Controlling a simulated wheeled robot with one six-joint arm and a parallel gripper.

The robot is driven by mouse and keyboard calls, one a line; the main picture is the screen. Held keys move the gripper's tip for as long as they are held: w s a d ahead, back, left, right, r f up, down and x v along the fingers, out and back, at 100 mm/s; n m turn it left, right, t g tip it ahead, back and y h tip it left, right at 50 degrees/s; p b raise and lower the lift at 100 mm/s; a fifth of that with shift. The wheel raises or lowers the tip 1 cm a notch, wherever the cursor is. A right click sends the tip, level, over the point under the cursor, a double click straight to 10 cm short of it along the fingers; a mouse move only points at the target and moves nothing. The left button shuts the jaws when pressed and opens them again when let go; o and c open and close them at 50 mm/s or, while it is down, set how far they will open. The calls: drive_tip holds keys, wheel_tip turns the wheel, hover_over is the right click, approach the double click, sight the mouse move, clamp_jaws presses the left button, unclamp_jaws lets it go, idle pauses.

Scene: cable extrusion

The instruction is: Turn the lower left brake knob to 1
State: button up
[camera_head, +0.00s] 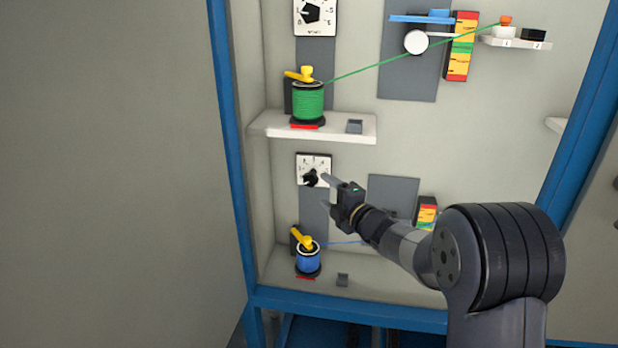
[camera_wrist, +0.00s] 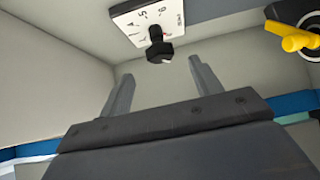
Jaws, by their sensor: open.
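The lower left brake knob (camera_head: 310,179) is a black knob on a white numbered dial plate (camera_head: 321,163) on the back wall, above the blue spool. In the wrist view the black knob (camera_wrist: 159,46) stands out from its dial plate (camera_wrist: 150,17), whose visible numbers include 4, 5 and 6. The knob's exact setting is too small to read. My gripper (camera_head: 326,191) is in front of the wall, just right of and below the dial in the head view. Its two fingers (camera_wrist: 160,84) are apart with nothing between them, and the knob appears beyond their tips, not touched.
A blue spool (camera_head: 308,260) with a yellow lever (camera_head: 301,238) stands below the dial. A white shelf (camera_head: 345,128) above carries a green spool (camera_head: 308,102). A grey panel (camera_head: 393,190) and colored scale (camera_head: 426,213) are behind my arm. Blue frame posts (camera_head: 232,150) border the left.

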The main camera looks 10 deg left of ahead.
sight(314, 182)
drive_tip(key=p+x, duration=0.2)
drive_tip(key=x, duration=0.6)
drive_tip(key=shift+c, duration=0.2)
drive_tip(key=shift+f, duration=0.1)
drive_tip(key=c, duration=0.9)
